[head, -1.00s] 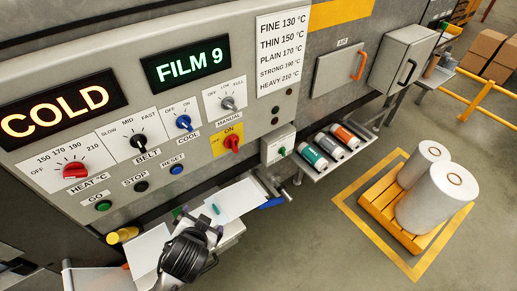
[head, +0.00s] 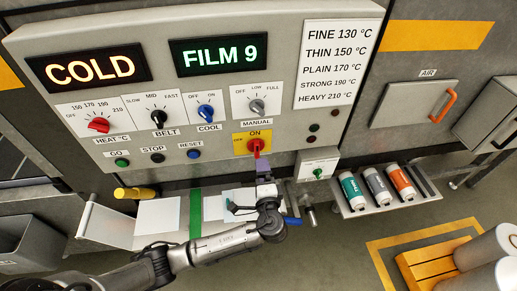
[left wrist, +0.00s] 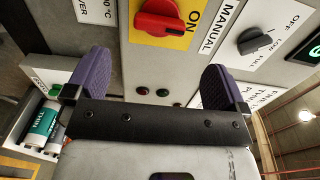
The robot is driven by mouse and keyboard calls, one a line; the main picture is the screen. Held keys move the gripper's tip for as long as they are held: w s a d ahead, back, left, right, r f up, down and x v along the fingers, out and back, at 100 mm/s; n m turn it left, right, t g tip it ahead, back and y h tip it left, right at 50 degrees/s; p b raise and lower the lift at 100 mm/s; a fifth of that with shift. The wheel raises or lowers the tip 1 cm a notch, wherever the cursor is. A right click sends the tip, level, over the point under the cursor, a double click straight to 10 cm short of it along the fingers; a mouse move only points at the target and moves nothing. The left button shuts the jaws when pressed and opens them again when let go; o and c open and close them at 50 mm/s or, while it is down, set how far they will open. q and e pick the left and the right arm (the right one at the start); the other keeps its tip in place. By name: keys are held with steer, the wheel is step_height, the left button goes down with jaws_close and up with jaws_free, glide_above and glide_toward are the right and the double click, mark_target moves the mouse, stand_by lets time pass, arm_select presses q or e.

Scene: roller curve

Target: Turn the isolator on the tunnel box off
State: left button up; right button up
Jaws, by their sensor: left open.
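The isolator (head: 256,147) is a red rotary handle on a yellow plate marked OFF and ON, low on the grey control panel of the tunnel box. Its handle stands about upright, toward ON. It also shows at the top of the left wrist view (left wrist: 158,18). My left gripper (head: 263,168) is just below the isolator in the head view, close to the panel. In the left wrist view its two purple fingers (left wrist: 153,80) are wide apart with nothing between them. The handle lies beyond the fingertips; contact is not visible. My right gripper is not in view.
Heat (head: 99,125), belt (head: 159,118), cool (head: 206,112) and manual (head: 257,106) knobs sit above and left of the isolator. A small box with a green knob (head: 318,173) is at lower right. Several rolls (head: 377,186) lie on a shelf further right.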

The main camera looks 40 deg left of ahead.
mark_target(257, 153)
arm_select(q)
steer(key=p+x, duration=0.1)
steer(key=x, duration=0.9)
steer(key=shift+w+a, duration=0.1)
steer(key=shift+w, duration=0.05)
steer(key=c, duration=0.9)
